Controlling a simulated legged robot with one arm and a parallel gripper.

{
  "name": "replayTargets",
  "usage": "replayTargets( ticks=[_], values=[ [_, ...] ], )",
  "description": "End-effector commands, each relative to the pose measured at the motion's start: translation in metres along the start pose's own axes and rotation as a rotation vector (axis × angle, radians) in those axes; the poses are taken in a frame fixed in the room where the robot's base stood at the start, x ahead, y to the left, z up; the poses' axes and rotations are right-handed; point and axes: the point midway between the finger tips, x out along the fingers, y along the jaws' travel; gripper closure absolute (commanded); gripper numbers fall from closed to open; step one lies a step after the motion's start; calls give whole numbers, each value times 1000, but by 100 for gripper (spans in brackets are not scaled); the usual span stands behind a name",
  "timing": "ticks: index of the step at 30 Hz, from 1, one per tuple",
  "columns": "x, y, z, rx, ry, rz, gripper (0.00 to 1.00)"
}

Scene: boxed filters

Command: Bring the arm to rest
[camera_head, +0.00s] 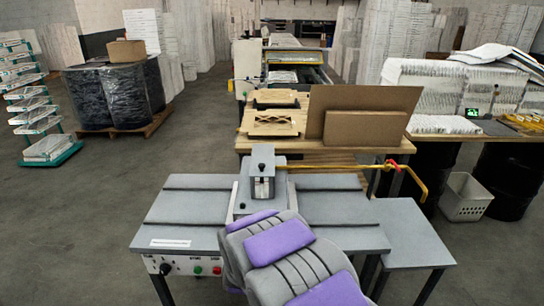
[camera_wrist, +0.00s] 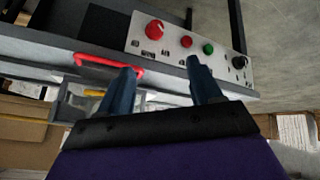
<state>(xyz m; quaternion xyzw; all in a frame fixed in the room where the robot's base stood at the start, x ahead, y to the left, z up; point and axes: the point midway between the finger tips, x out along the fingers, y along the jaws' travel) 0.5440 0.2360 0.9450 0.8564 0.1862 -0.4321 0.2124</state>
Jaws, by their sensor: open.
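My arm (camera_head: 285,255), grey with purple panels, is folded low at the bottom middle of the head view, in front of the grey machine table (camera_head: 190,207). The arm hides my gripper in that view. In the wrist view my gripper (camera_wrist: 161,75) shows two dark blue fingers spread apart, with nothing between them. Beyond the fingertips is a pale control panel (camera_wrist: 170,42) with a red knob (camera_wrist: 154,28), red and green buttons and a black knob. A red handle (camera_wrist: 108,66) shows close beside the left finger; I cannot tell if they touch.
A wooden bench (camera_head: 250,142) with brown boards stands behind the machine. A yellow bar (camera_head: 340,168) with a hooked end sticks out to the right. A grey basket (camera_head: 466,197) sits on the floor at right. Black-wrapped drums (camera_head: 118,95) stand on a pallet at left.

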Motion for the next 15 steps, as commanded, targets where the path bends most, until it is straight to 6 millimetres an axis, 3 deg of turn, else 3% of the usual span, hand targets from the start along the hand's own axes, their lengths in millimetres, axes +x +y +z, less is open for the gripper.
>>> replayTargets(
  ticks=[8, 15],
  values=[
    [-93, 28, 23, 147, -132, -123, 36],
    [-177, 45, 66, 255, -276, -183, 36]
  ],
)
